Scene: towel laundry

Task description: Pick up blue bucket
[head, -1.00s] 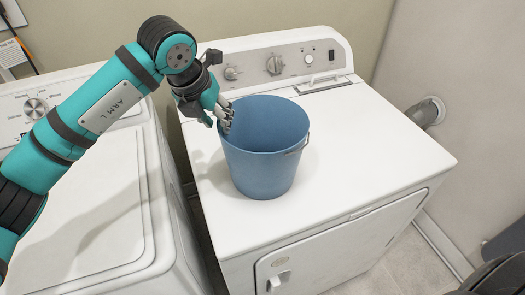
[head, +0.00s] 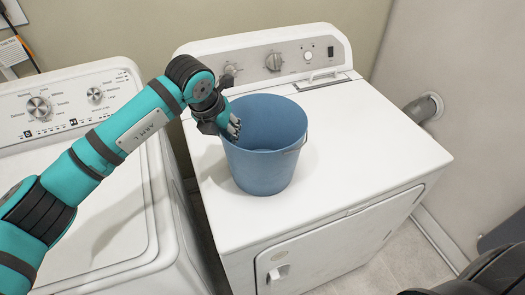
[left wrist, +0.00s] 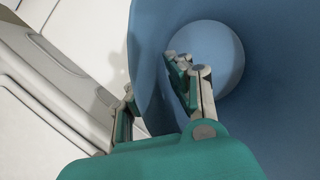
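The blue bucket (head: 266,172) stands upright on top of the white dryer at the right. My left gripper (head: 232,128) is at the bucket's left rim. In the left wrist view the left gripper (left wrist: 152,92) is open and straddles the bucket wall (left wrist: 146,62). One finger is inside the bucket and the other is outside. A gap shows between the fingers and the wall, and neither is clearly pressed on it. A thin handle (head: 297,147) hangs at the bucket's right side. My right gripper does not show.
The white dryer (head: 355,150) has clear room right of and in front of the bucket. Its control panel (head: 270,60) rises behind the bucket. A white washer (head: 100,225) stands at the left across a narrow gap. A wall is close on the right.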

